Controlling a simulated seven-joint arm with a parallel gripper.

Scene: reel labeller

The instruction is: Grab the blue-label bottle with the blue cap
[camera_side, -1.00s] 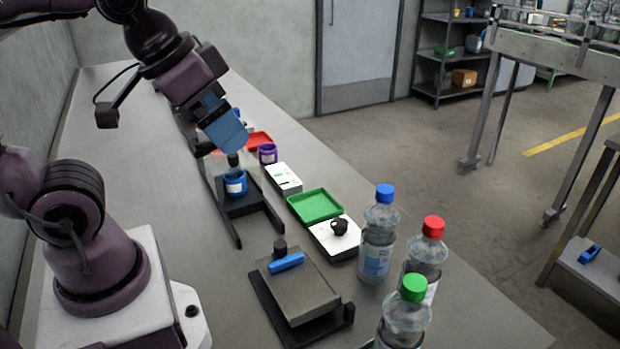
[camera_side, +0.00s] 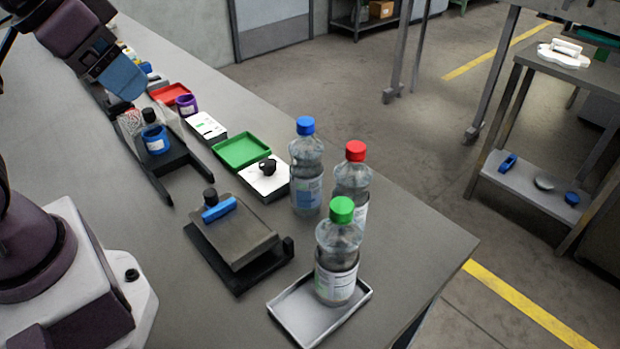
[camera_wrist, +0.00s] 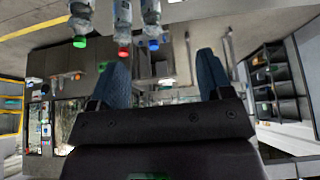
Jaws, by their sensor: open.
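The bottle with the blue cap (camera_side: 306,170) stands upright on the bench, clear with a pale blue label. It also shows upside down at the top of the wrist view (camera_wrist: 152,18). A red-cap bottle (camera_side: 352,182) stands just right of it, and a green-cap bottle (camera_side: 339,245) stands nearer, on a shallow grey tray (camera_side: 290,318). My gripper (camera_side: 125,82) is above the far left of the bench, well apart from the bottles. In the wrist view its two blue fingers (camera_wrist: 163,75) are spread with nothing between them.
A white scale with a black knob (camera_side: 268,180) sits close left of the blue-cap bottle, with a green tray (camera_side: 242,150) behind. A dark fixture with a blue bar (camera_side: 235,235) stands in front.

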